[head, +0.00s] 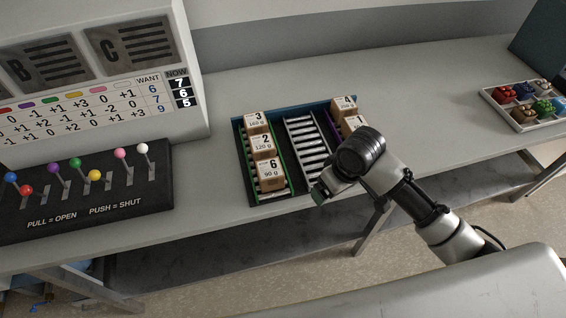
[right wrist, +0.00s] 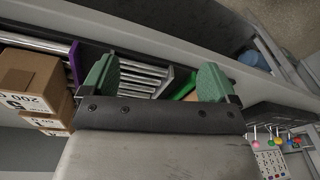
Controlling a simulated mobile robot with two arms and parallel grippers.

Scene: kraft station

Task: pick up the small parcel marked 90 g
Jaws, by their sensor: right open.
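The small parcel marked 6 and 90 g (head: 271,175) is a brown box with a white label. It stands at the near end of the left, green-edged roller lane (head: 288,178) in the head view. My right gripper (head: 320,190) is to the right of it, near the front edge of the rack, and apart from it. In the right wrist view my right gripper (right wrist: 155,78) is open, its green finger pads wide apart over the rollers. A small brown patch shows beside the right pad, mostly hidden. My left gripper is out of view.
Parcels marked 3, 160 g (head: 254,122) and 2, 120 g (head: 263,146) stand behind it. The middle lane (head: 307,140) looks empty. Parcel 4 (head: 344,106) and others fill the right lane. A lever panel (head: 90,190) stands left; a compartment tray (head: 493,97) lies right.

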